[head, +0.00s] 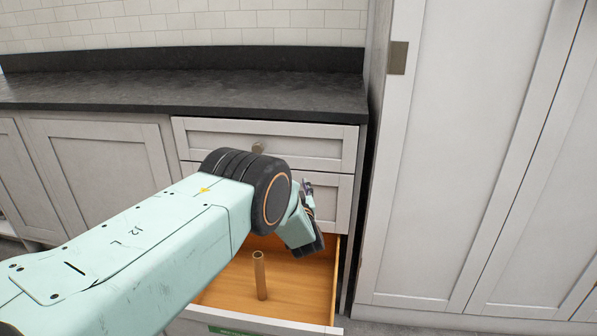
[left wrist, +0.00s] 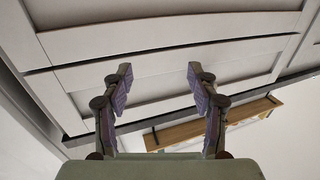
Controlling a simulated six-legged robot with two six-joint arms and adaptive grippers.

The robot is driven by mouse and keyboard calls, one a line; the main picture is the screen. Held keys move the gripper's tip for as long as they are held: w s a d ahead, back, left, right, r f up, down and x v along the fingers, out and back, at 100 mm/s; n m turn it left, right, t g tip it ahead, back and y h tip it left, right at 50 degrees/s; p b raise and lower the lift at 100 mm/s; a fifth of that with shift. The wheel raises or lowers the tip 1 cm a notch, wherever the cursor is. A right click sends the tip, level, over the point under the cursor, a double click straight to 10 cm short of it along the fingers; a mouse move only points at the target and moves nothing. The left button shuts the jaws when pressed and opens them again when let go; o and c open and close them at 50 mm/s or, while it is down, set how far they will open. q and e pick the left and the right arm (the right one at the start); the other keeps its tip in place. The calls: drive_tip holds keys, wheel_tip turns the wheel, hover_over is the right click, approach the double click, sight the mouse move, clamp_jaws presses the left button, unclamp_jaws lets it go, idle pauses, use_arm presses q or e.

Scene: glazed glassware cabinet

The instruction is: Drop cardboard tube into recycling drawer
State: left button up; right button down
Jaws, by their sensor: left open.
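The brown cardboard tube (head: 260,275) appears upright within the open wooden drawer (head: 305,285) in the head view. I cannot tell whether its lower end rests on the drawer floor. The drawer has a green label (head: 230,331) on its front edge. My left gripper (head: 313,232) is above the drawer, up and to the right of the tube and apart from it; my arm hides part of the drawer. In the left wrist view the left gripper (left wrist: 158,78) has its fingers spread with nothing between them. The tube is not seen there. My right gripper is not in view.
Closed drawer fronts (head: 305,145) are above the open drawer, under a dark countertop (head: 200,95) that is clear. A tall white cabinet (head: 450,160) stands close on the right. Closed lower doors (head: 105,165) are on the left.

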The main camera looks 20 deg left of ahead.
use_arm(q)
drive_tip(key=r, duration=0.1)
drive_tip(key=w+r, duration=0.1)
drive_tip(key=r, duration=0.1)
drive_tip(key=w+r, duration=0.1)
drive_tip(key=shift+a+r, duration=0.15)
drive_tip(key=shift+a, duration=0.1)
